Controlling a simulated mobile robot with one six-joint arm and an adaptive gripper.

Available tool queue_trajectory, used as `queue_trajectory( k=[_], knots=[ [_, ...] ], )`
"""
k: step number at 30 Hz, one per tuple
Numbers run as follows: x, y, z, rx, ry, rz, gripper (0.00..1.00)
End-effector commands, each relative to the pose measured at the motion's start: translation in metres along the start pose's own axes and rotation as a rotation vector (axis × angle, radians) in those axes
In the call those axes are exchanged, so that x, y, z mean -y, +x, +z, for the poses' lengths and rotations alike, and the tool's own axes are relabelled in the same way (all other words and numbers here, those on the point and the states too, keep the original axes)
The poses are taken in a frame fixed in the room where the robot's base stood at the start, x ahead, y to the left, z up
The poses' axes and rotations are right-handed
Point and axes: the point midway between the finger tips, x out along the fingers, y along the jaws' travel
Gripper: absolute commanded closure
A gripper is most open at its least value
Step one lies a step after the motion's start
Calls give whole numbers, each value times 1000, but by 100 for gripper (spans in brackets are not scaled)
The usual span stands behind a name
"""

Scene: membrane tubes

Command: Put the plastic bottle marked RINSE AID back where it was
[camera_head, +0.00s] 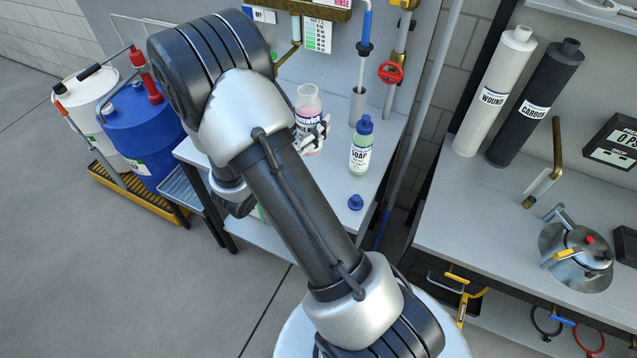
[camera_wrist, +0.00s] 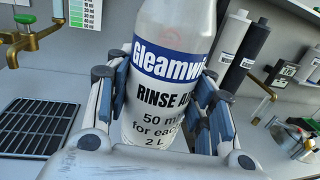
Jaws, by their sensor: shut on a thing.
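The RINSE AID bottle (camera_wrist: 172,62) fills the middle of the wrist view. It is clear to whitish plastic with a blue Gleamwick band and black lettering. My gripper (camera_wrist: 165,105) is shut on it, with blue-padded fingers on both sides of its label. In the head view the bottle (camera_head: 308,103) is nearly upright over the back of the left bench, with pink contents and no cap visible. Part of my gripper (camera_head: 316,134) shows beside it; my arm hides the rest. I cannot tell whether its base touches the bench.
A SOAP bottle (camera_head: 361,150) with a blue cap stands right of it. A loose blue cap (camera_head: 355,202) lies near the bench edge. A grey cylinder (camera_head: 357,106) stands behind. A black drain grid (camera_wrist: 38,127) lies left in the wrist view. The left bench's front right is mostly clear.

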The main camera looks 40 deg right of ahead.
Motion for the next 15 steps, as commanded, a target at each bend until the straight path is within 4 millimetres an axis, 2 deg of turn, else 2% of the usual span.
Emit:
queue_trajectory(
  k=[1,3,7,11,15],
  knots=[
    [5,7,8,-2,5,-25,88],
    [9,13,12,-6,5,-49,88],
    [14,18,7,-11,3,-72,88],
    [14,18,-18,-12,-1,-73,88],
    [14,18,-51,-11,-1,-72,88]
  ],
)
